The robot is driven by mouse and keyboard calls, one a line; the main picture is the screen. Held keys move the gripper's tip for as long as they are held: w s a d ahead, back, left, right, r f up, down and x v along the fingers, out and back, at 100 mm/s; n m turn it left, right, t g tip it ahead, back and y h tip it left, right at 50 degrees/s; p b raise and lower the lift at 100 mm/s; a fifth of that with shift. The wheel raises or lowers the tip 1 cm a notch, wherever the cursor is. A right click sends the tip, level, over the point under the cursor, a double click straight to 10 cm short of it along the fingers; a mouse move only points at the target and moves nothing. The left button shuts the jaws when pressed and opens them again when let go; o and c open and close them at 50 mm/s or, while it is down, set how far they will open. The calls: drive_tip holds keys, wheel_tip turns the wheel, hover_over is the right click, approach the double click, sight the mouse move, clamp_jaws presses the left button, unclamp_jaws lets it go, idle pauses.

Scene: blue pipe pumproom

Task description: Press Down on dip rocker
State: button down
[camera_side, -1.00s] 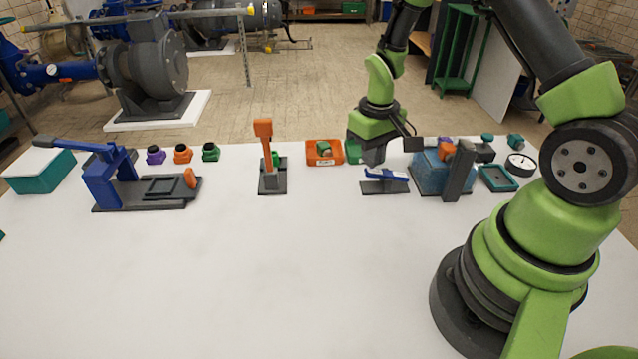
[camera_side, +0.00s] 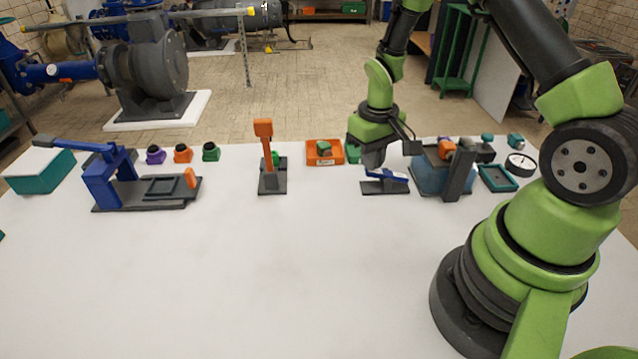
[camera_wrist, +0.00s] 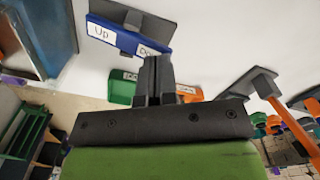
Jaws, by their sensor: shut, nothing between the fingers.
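The dip rocker (camera_side: 396,174) is a blue bar on a dark grey base plate (camera_side: 385,188) at the right of the table in the side view. In the wrist view the rocker (camera_wrist: 120,42) shows two white labels, "Up" (camera_wrist: 101,32) and a partly covered one beginning "Do" (camera_wrist: 147,51). My gripper (camera_side: 372,165) is shut and empty, pointing down at the rocker's left end in the side view. In the wrist view my fingertips (camera_wrist: 155,62) are at the "Do" end and hide part of that label. I cannot tell whether they touch it.
An orange bin (camera_side: 312,158) and a green bin (camera_side: 353,152) stand left of my gripper. A blue box-like fixture (camera_side: 428,180) with a grey post stands close on the right. An orange lever (camera_side: 264,145) stands further left. The table front is clear.

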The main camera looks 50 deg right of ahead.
drive_tip(key=shift+f, duration=1.15)
drive_tip(key=shift+s+f, duration=0.1)
drive_tip(key=shift+r, duration=4.35)
drive_tip(key=shift+r, duration=0.1)
drive_tip(key=s+a+r+t, duration=0.15)
drive_tip(key=a+r, duration=0.25)
drive_tip(key=r, duration=0.5)
drive_tip(key=s+a+r+m+t+y, duration=0.1)
drive_tip(key=s+a+r+t+y, duration=0.1)
drive_tip(key=s+a+r+t, duration=0.3)
drive_tip(key=s+a+r, duration=0.4)
drive_tip(key=s+r, duration=0.1)
drive_tip(key=s, duration=0.2)
drive_tip(key=shift+s+t, duration=0.3)
drive_tip(key=shift+t, duration=0.05)
